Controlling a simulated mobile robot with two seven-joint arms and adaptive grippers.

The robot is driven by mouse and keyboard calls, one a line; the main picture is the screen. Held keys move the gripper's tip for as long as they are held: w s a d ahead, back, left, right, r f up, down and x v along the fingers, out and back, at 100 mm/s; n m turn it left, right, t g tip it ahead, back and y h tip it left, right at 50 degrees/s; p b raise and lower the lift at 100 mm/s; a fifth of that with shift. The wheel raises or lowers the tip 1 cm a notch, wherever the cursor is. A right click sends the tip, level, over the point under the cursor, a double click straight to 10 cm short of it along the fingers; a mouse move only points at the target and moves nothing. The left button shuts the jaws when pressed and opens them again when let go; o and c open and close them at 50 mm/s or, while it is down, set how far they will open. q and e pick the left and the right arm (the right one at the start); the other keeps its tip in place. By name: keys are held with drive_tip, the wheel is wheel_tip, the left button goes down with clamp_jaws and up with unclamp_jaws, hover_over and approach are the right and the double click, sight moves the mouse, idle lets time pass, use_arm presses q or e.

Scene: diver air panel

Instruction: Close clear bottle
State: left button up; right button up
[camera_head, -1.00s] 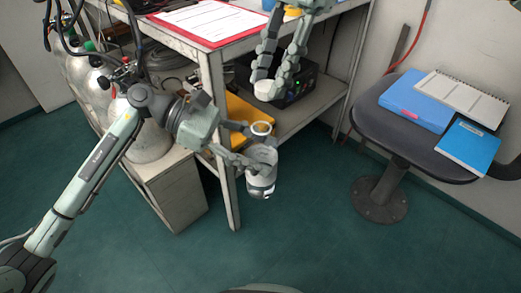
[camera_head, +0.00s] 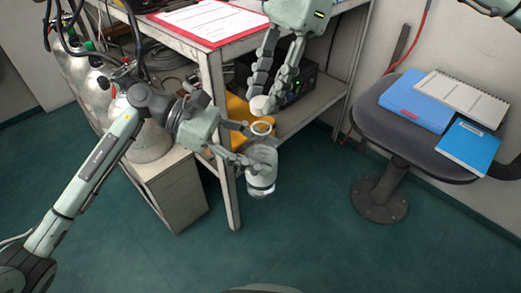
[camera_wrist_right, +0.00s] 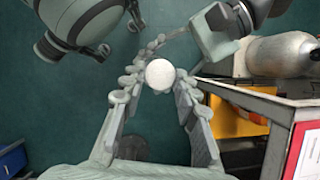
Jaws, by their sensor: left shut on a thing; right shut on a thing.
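The clear bottle (camera_head: 262,181) is upright or nearly so, with its open round mouth (camera_head: 261,128) facing up. My left gripper (camera_head: 255,150) is shut around its side and holds it in the air in front of the shelf. My right gripper (camera_head: 262,98) is shut on a round white lid (camera_head: 260,105), which is a little above the mouth and apart from it in the head view. The right wrist view shows the lid (camera_wrist_right: 160,74) between the fingertips; the bottle is mostly hidden behind lid and fingers there.
A workbench (camera_head: 233,36) with a red-framed paper (camera_head: 208,20) stands behind my grippers; its front leg (camera_head: 226,190) is close to the left one. Gas cylinders (camera_head: 88,85) are at the left. A stool (camera_head: 385,125) with binders is at the right. Floor in front is clear.

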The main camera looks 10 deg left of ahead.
sight(266, 118)
drive_tip(key=shift+f, duration=0.2)
idle(0.7)
drive_tip(key=shift+f, duration=0.85)
drive_tip(key=shift+f, duration=0.55)
